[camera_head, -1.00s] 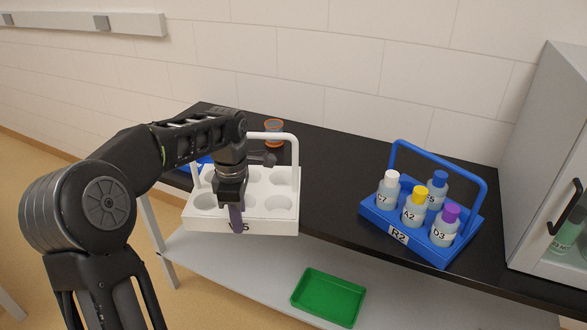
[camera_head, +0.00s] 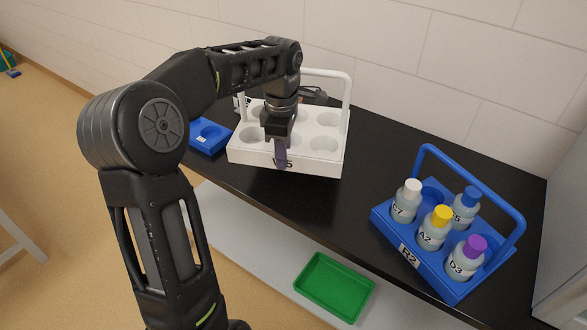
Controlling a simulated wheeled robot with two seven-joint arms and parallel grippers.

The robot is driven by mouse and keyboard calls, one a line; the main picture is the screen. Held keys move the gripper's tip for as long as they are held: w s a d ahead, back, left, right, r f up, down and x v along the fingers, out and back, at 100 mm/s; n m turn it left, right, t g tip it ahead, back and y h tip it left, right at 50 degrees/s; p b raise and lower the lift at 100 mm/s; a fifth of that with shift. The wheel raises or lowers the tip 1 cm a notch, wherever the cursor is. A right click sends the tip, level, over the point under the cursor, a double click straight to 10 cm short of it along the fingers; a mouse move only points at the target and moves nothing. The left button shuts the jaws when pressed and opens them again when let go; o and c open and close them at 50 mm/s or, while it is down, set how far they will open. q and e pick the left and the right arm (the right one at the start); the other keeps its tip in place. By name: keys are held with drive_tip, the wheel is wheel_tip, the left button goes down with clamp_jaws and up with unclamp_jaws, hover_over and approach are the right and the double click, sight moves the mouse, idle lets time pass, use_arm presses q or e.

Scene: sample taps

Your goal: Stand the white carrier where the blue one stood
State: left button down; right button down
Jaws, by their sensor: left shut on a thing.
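The white carrier (camera_head: 237,151) has round holes, an arched handle and a front label partly hidden by my gripper. I see no bottles in its visible holes. My left gripper (camera_head: 281,160) is shut on it at the front. It is over the left part of the black bench; I cannot tell whether its base touches. A blue carrier (camera_head: 409,257) labelled R2 stands on the bench to the right, holding several bottles with white, yellow, blue and purple caps. My right gripper is not in view.
A low blue holder (camera_head: 205,137) with a round recess lies at the bench's left end, close to the white carrier. The black bench (camera_head: 385,150) is bare between the two carriers.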

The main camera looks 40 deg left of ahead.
use_arm(q)
drive_tip(key=shift+f+p, duration=0.35)
drive_tip(key=shift+f, duration=2.8)
drive_tip(key=shift+f+p, duration=0.3)
drive_tip(key=shift+f, duration=1.55)
drive_tip(key=shift+f, duration=0.15)
drive_tip(key=c, duration=1.3)
unclamp_jaws()
drive_tip(key=shift+o, duration=0.2)
wheel_tip(320, 180, up, 12)
drive_tip(key=shift+r+b, duration=0.15)
drive_tip(key=shift+b, duration=0.35)
